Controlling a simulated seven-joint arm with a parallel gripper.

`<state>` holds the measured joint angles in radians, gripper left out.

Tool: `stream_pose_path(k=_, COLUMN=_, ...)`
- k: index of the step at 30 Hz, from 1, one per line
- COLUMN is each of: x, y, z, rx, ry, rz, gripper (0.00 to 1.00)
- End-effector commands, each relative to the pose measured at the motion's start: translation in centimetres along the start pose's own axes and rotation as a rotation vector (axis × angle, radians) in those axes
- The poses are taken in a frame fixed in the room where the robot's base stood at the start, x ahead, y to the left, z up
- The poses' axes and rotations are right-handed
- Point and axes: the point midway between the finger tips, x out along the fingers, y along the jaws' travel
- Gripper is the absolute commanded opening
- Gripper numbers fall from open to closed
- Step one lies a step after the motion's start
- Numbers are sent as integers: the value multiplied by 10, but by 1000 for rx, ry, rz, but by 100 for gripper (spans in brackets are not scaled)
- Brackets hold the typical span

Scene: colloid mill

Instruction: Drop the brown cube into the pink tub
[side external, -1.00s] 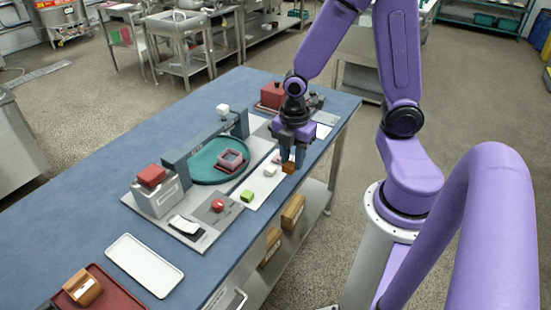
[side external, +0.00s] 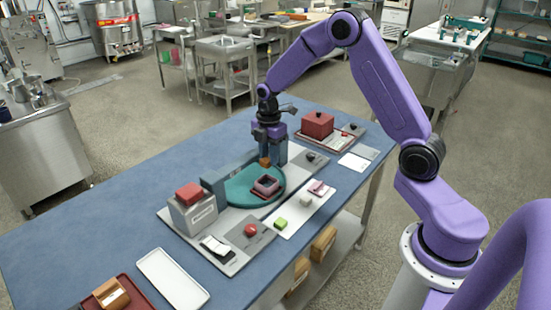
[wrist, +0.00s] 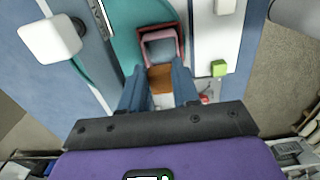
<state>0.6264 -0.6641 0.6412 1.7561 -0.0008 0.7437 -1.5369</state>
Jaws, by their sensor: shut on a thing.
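The brown cube (side external: 265,162) is between the fingers of my gripper (side external: 266,154), which is shut on it. It also shows between the fingertips in the wrist view (wrist: 160,78). The pink tub (side external: 266,185) is an open square tub standing on a teal round plate (side external: 240,190). In the side view my gripper holds the cube above the plate, on the far side of the tub. In the wrist view the tub (wrist: 160,35) lies just beyond the cube, with part of it hidden by the cube.
A white strip (side external: 290,226) beside the plate bears a green cube (side external: 281,223), a white cube (side external: 306,201) and a pink piece (side external: 318,188). A grey box with a red block on top (side external: 190,193) stands left of the plate. A red box (side external: 317,124) stands at the back right.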

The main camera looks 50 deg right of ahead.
Motion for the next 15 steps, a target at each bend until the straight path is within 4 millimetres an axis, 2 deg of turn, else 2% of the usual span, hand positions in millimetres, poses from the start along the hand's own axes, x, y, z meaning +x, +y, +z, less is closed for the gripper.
stream_pose_path(k=15, x=34, y=0, z=0, rx=0, ry=0, rz=-2, gripper=2)
